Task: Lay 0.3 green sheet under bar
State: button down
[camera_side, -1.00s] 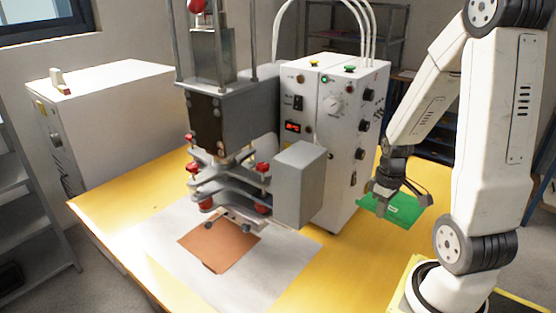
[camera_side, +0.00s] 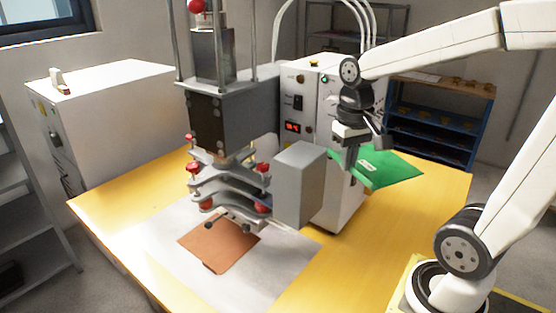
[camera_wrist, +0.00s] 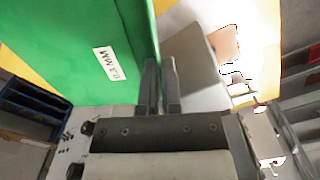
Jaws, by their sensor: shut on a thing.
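The green sheet (camera_side: 388,168) hangs in the air to the right of the press, in front of the white control cabinet. My gripper (camera_side: 352,172) is shut on its left edge. In the wrist view the green sheet (camera_wrist: 60,45) carries a white label reading 0.3 MM, and my gripper's fingers (camera_wrist: 160,90) close on its edge. The welding bar (camera_side: 232,222) of the press is above a brown sheet (camera_side: 220,243) on the pale mat (camera_side: 285,262). Part of the brown sheet is hidden under the bar.
A grey box (camera_side: 300,185) on the press stands between the bar and my gripper. The white control cabinet (camera_side: 318,110) is right behind the sheet. The yellow table (camera_side: 425,205) is clear at the right. A blue shelf (camera_side: 435,115) stands behind.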

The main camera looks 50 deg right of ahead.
jog(key=w+a+r+n, duration=0.1)
jog(key=w, duration=0.2)
jog(key=w+a+r, duration=0.1)
jog(key=w+r, duration=0.1)
jog(key=w, duration=0.1)
jog(key=w+a+r+n, duration=0.1)
jog(key=w+r, duration=0.1)
jog(key=w, duration=0.1)
jog(key=shift+w+n, duration=0.3)
jog(key=w+a+r+n, duration=0.3)
jog(key=w+a, duration=0.1)
jog(key=w, duration=0.5)
jog(key=shift+a+r, duration=0.35)
jog(key=shift+a, duration=0.05)
jog(key=s+a+f+n, duration=0.4)
jog(key=a+f+n, duration=0.2)
jog(key=a+f, duration=0.65)
jog(key=s+d+f+n, duration=0.3)
jog(key=f+n, duration=0.1)
jog(key=f, duration=0.5)
jog(key=s+d+f+n, duration=0.3)
jog(key=f+n, duration=0.1)
jog(key=f, duration=0.6)
jog(key=s+d+f+n, duration=0.3)
jog(key=f+n, duration=0.1)
jog(key=f, duration=0.5)
jog(key=shift+s+d+f, duration=0.2)
jog(key=shift+d+f, duration=0.05)
jog(key=shift+d, duration=0.05)
